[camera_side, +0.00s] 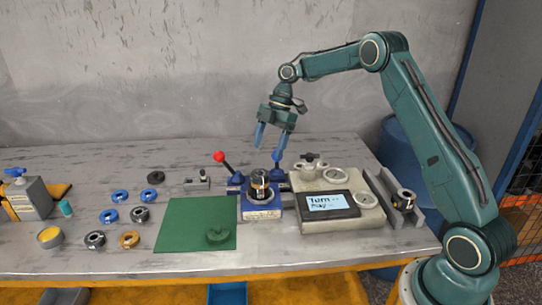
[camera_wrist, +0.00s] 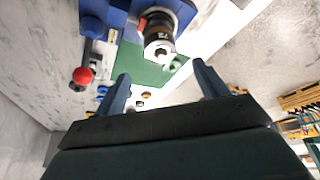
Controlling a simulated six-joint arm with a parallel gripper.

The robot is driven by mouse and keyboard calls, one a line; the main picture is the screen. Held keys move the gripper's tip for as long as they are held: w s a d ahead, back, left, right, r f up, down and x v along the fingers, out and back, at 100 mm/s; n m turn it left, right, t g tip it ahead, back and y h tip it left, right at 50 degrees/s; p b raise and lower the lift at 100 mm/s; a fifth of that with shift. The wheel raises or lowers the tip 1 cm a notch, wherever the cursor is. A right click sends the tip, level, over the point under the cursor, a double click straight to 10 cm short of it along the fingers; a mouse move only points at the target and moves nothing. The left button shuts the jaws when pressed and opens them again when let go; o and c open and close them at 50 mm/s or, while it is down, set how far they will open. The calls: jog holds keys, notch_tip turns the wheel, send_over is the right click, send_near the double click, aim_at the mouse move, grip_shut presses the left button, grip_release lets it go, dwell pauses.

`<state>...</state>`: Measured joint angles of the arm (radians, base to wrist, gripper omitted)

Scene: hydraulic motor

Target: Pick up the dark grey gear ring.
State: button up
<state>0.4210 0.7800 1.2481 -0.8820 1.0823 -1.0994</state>
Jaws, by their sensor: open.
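Several ring-shaped parts lie on the left of the table in the side view. A very dark ring (camera_side: 155,177) lies at the back of the group. Two dark grey rings with lighter centres lie further forward, one in the middle (camera_side: 140,214) and one at the front (camera_side: 95,240). I cannot tell which of these is the gear ring, as teeth are too small to make out. My gripper (camera_side: 267,152) is open and empty, high above the blue vise and right of the rings. Its two fingers also show in the wrist view (camera_wrist: 160,69), with no ring between them.
A blue vise (camera_side: 262,213) holds a dark cylindrical part (camera_side: 261,184); a red-knobbed lever (camera_side: 220,157) rises beside it. A green mat (camera_side: 185,215) bears a green part (camera_side: 216,234). Blue rings (camera_side: 120,196) and a bronze ring (camera_side: 129,240) lie near the dark ones. A screen unit (camera_side: 332,204) stands right.

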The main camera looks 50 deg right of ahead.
aim_at(260, 171)
jog(key=shift+x, duration=1.45)
jog(key=shift+a+f, duration=0.1)
jog(key=shift+x, duration=2.5)
jog(key=shift+a, duration=0.1)
jog(key=shift+c, duration=0.2)
jog(key=c, duration=1.3)
jog(key=shift+o, duration=0.2)
jog(key=shift+r, duration=0.2)
notch_tip(260, 171, up, 10)
